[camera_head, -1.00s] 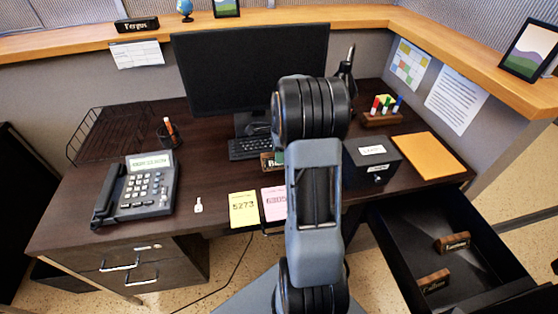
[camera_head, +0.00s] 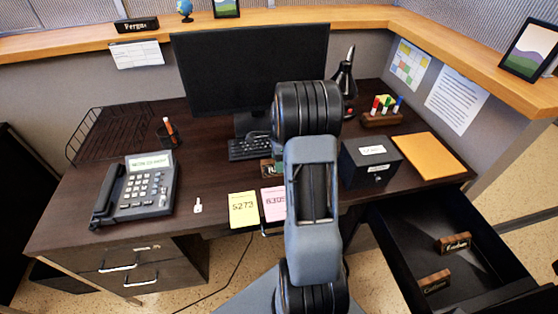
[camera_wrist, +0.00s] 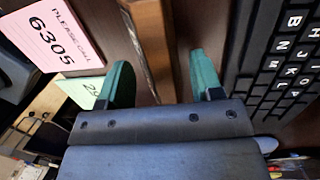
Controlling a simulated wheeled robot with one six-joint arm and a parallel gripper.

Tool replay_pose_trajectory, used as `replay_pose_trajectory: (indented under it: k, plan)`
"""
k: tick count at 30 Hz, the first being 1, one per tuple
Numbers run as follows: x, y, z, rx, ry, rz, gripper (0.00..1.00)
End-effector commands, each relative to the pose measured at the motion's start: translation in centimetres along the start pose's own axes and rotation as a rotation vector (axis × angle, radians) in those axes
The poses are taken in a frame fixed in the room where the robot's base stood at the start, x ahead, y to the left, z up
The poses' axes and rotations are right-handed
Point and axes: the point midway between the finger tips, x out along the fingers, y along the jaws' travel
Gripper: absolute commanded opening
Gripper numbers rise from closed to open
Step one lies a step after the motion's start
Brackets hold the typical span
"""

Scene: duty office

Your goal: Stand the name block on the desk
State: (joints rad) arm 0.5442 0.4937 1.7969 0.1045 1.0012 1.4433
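A wooden name block (camera_head: 266,170) lies on the desk in front of the keyboard, mostly hidden behind my arm in the head view. In the wrist view the wooden block (camera_wrist: 157,45) shows as a brown bar between the two green fingertips of my gripper (camera_wrist: 162,82). The fingers are apart, one on each side of it, with a visible gap on the right finger's side. Its lettering is not visible there. The dark brown desk (camera_head: 215,180) bears it.
The keyboard (camera_wrist: 280,65) lies close to the right finger; a pink note (camera_wrist: 50,35) lies left. A black box (camera_head: 370,165), phone (camera_head: 138,185) and monitor (camera_head: 250,70) stand on the desk. The open drawer (camera_head: 400,235) at right holds two name blocks. Another name block (camera_head: 137,25) sits on the ledge.

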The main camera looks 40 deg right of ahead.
Motion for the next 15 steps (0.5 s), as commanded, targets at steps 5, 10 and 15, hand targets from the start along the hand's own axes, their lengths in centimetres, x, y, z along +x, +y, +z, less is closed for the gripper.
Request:
replay_pose_trajectory:
  k: [5, 10, 15]
  plan:
    - [0.0, 0.0, 0.0, 0.000, 0.000, 0.000, 0.62]
    - [-0.6, 0.0, 0.0, 0.000, 0.000, -0.001, 0.62]
    - [-3.1, 0.0, 0.0, 0.000, 0.001, -0.004, 0.62]
